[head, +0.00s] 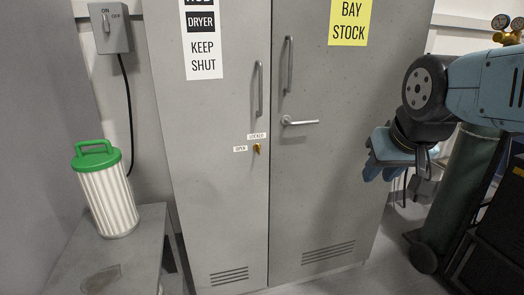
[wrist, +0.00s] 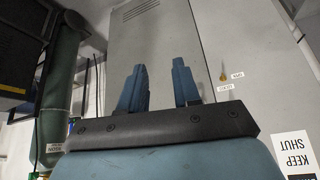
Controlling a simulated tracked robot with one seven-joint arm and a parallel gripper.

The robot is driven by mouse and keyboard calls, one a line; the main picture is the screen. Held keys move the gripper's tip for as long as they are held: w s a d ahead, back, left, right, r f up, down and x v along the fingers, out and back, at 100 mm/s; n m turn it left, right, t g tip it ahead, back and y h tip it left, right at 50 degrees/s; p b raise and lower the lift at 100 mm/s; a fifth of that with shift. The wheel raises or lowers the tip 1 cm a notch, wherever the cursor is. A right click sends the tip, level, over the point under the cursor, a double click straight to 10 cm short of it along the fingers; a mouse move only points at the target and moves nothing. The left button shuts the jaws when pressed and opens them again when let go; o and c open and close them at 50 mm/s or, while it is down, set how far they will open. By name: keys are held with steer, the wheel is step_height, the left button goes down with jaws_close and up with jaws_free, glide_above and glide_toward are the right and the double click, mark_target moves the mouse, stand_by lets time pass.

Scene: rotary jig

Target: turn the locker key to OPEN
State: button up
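The small brass-coloured key (head: 257,148) sits in the left door of the grey locker (head: 215,190). A LOCKED label (head: 257,136) is above it and an OPEN label (head: 240,149) is to its left. The key is too small to tell which label it points to. In the wrist view, which is upside down, the key (wrist: 222,76) is right of my fingers. My gripper (head: 380,168) is well to the right of the key in the head view, apart from the door. In the wrist view, its blue fingers (wrist: 157,75) stand apart with nothing between them.
A lever handle (head: 300,122) sticks out of the right door, between key and gripper. Two bar handles (head: 289,65) are higher. A green-lidded filter (head: 108,190) stands on a bench at left. A green cylinder (head: 455,190) stands at right.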

steer(key=w+a+f+n+t+y, duration=0.1)
steer(key=w+a+f+t, duration=0.15)
steer(key=w, duration=0.55)
steer(key=w+a+f+t, duration=0.15)
steer(key=w+a, duration=0.25)
steer(key=w, duration=0.4)
steer(key=w+a+f+n+t+y, duration=0.1)
steer(key=w+a+f+t, duration=0.2)
steer(key=w, duration=0.5)
steer(key=w+a+f+n+t+y, duration=0.1)
steer(key=w+a+f+t+y, duration=0.4)
steer(key=a+f, duration=0.55)
steer(key=w+a+h, duration=0.1)
steer(key=w+a, duration=0.1)
steer(key=w, duration=0.5)
steer(key=w+a+r+h, duration=0.1)
steer(key=w, duration=0.6)
steer(key=shift+a+g, duration=0.4)
steer(key=shift+w, duration=0.1)
